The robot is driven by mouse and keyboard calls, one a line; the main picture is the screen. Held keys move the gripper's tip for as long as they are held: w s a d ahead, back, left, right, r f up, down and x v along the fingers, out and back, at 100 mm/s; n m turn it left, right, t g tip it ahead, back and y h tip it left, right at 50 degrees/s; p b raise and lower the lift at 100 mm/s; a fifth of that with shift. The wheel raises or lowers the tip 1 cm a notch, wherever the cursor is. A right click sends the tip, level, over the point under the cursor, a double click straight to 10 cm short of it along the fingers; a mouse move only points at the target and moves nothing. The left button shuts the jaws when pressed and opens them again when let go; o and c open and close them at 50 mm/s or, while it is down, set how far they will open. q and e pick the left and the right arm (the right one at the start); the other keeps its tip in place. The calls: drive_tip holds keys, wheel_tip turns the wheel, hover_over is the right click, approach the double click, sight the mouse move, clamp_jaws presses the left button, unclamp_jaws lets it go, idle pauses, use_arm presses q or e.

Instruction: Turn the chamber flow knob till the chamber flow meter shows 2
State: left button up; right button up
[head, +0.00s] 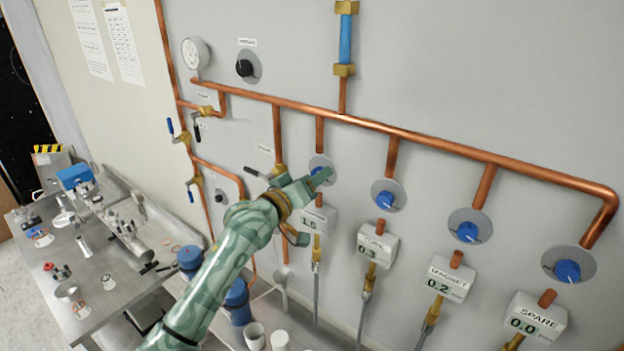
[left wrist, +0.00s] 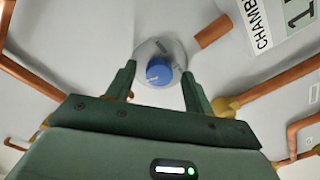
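The chamber flow knob (left wrist: 159,71) is a blue knob on a round grey plate in the left wrist view. In the head view the knob (head: 317,170) is partly hidden by a finger. My left gripper (left wrist: 160,74) is open, with one finger on each side of the knob and visible gaps. In the head view my left gripper (head: 311,207) is at the panel in front of the knob. The chamber flow meter (head: 315,219) reads 1 point something; its last digit is hard to read. Its CHAMBER label (left wrist: 258,27) shows in the left wrist view. My right gripper is not in view.
Similar knobs to the right sit above meters marked 0.3 (head: 377,246), MAGNET 0.2 (head: 448,280) and SPARE 0.0 (head: 535,318). A copper pipe (head: 420,139) crosses above the knobs. A black knob (head: 245,68) and gauge (head: 195,53) are upper left. A cluttered bench (head: 115,295) is at left.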

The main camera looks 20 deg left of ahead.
use_arm(q)
drive_tip(key=b+v, duration=0.2)
drive_tip(key=v, duration=1.4)
drive_tip(key=shift+s+b, duration=0.2)
drive_tip(key=shift+b, duration=0.2)
drive_tip(key=shift+a, duration=0.1)
